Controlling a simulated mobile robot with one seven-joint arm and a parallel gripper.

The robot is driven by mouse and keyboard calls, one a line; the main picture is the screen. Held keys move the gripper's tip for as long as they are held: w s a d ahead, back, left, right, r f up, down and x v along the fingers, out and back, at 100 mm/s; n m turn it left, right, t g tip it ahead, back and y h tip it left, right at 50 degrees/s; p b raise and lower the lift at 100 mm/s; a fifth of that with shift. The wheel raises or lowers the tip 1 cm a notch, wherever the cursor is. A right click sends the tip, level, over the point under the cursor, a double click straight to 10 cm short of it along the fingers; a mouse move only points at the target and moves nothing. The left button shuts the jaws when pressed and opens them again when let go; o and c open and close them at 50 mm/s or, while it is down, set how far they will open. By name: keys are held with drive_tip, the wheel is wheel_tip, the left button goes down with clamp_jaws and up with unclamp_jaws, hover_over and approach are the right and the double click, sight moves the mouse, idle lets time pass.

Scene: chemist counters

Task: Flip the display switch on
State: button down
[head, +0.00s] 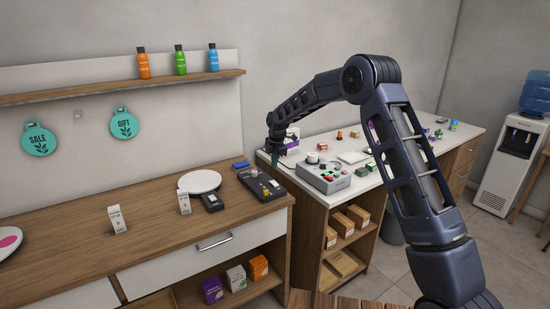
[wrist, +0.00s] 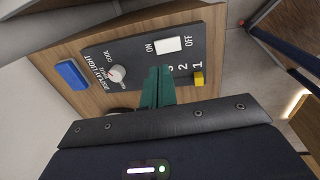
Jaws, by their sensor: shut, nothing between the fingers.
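The black display light panel (wrist: 130,52) fills the upper middle of the wrist view. It carries a white rocker switch (wrist: 167,45) between the ON and OFF labels, a white knob (wrist: 116,73) and a yellow slider (wrist: 198,78) by the 1. Which side of the rocker is pressed I cannot tell. My gripper (wrist: 158,70) shows dark green fingers, shut and empty, pointing at the panel just below the rocker in the picture. Contact cannot be judged.
A blue block (wrist: 71,74) lies beside the panel. A card terminal (head: 211,202) and a white round plate (head: 199,181) are to its left on the counter (head: 150,236). A grey device with buttons (head: 323,177) stands on the white counter to the right.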

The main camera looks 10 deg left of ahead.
sight(273, 181)
drive_tip(key=f, duration=0.8)
drive_tip(key=shift+w+a+f, duration=0.15)
drive_tip(key=shift+w+a, duration=0.25)
